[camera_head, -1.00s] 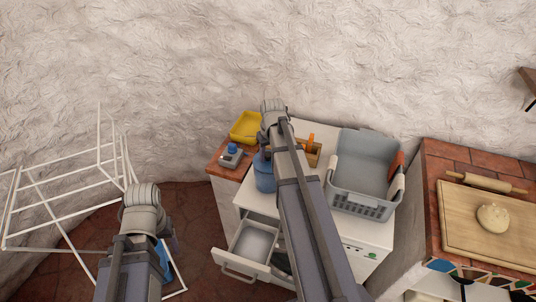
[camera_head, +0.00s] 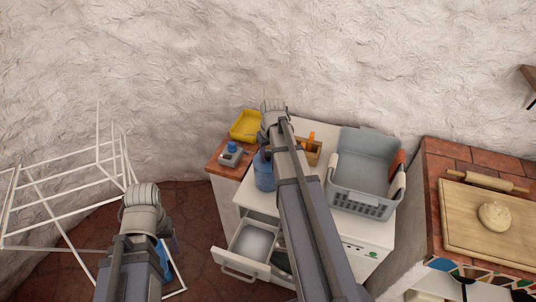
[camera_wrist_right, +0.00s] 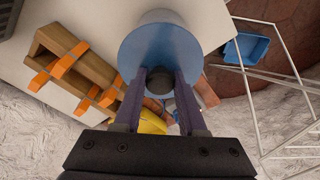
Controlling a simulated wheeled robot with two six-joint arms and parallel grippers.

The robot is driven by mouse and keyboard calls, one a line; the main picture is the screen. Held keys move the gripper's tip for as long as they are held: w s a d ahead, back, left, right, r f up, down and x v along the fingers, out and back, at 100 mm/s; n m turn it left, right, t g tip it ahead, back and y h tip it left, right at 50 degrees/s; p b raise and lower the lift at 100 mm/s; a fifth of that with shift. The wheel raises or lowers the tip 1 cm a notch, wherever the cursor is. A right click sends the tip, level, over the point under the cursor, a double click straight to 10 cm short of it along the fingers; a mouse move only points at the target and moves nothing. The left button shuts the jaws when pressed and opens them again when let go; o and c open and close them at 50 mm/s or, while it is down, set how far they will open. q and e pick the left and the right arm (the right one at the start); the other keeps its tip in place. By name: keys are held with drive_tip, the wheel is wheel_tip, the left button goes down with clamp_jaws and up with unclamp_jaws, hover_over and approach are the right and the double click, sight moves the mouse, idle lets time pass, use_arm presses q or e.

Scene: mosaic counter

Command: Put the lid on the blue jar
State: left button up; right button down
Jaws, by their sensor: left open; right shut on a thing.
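The blue jar (camera_head: 265,176) stands on the white counter top in the head view, partly covered by my right arm. My right gripper (camera_wrist_right: 159,84) is shut on the dark knob of the blue lid (camera_wrist_right: 136,50) in the right wrist view. The lid is a round disc that fills the upper middle of that view. The lid is at the jar's top, but I cannot tell whether it is seated or just above the rim. My left gripper (camera_head: 173,242) is open and empty, low over the floor at the left, mostly hidden behind its own wrist.
A grey basket (camera_head: 362,170) stands right of the jar, and a wooden caddy with orange parts (camera_wrist_right: 66,60) is close by. A yellow tray (camera_head: 246,126) lies behind. An open drawer (camera_head: 240,266) juts out below. A white wire rack (camera_head: 60,205) stands at left.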

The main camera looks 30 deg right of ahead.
unclamp_jaws()
idle(0.7)
drive_tip(key=shift+r+p, duration=3.5)
drive_tip(key=shift+r, duration=0.05)
drive_tip(key=shift+f, duration=0.2)
wheel_tip(320, 180, down, 6)
drive_tip(key=b, duration=0.6)
drive_tip(key=shift+f+b, duration=0.2)
drive_tip(key=shift+b, duration=0.15)
drive_tip(key=shift+r, duration=0.2)
